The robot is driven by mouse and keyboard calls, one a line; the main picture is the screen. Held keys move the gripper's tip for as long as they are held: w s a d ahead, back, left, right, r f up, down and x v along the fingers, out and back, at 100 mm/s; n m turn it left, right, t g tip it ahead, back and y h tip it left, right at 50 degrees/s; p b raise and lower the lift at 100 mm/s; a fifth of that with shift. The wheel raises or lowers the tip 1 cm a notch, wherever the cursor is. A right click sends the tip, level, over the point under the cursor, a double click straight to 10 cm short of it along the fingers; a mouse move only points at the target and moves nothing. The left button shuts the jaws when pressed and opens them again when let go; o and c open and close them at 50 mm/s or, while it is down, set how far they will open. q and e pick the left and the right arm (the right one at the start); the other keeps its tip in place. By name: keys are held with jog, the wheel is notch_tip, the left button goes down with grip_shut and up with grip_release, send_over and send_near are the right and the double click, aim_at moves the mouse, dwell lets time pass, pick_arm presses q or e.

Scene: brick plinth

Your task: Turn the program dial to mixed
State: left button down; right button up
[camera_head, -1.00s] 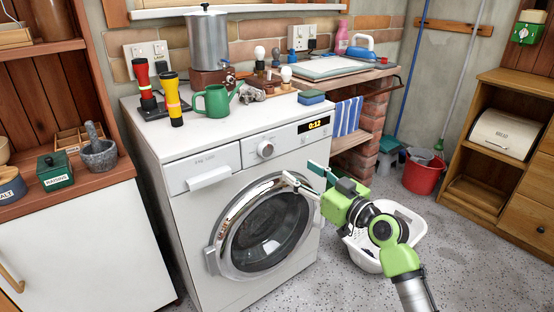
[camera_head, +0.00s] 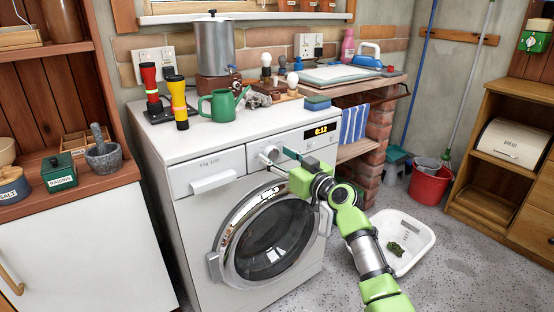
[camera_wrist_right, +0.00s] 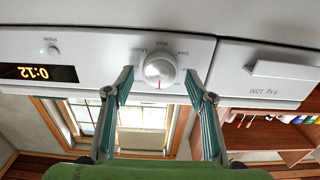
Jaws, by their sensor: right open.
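The program dial (camera_head: 270,152) is a round silver knob on the white washing machine's (camera_head: 185,240) front panel. It fills the middle of the right wrist view (camera_wrist_right: 159,70), which is upside down. A red mark shows on its lower part there, pointing away from the small printed labels. The labels are hard to read; one at upper left may say Mixed. My right gripper (camera_head: 279,157) is open, with its teal fingers on either side of the dial. I cannot tell whether the fingertips touch it. My left gripper is not in view.
The lit display (camera_head: 322,130) and detergent drawer (camera_head: 207,174) flank the dial. The round door (camera_head: 270,240) lies below. A white basket (camera_head: 408,228) sits on the floor at right.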

jog(key=shift+w+a, duration=0.1)
jog(key=shift+w, duration=0.1)
jog(key=c, duration=1.1)
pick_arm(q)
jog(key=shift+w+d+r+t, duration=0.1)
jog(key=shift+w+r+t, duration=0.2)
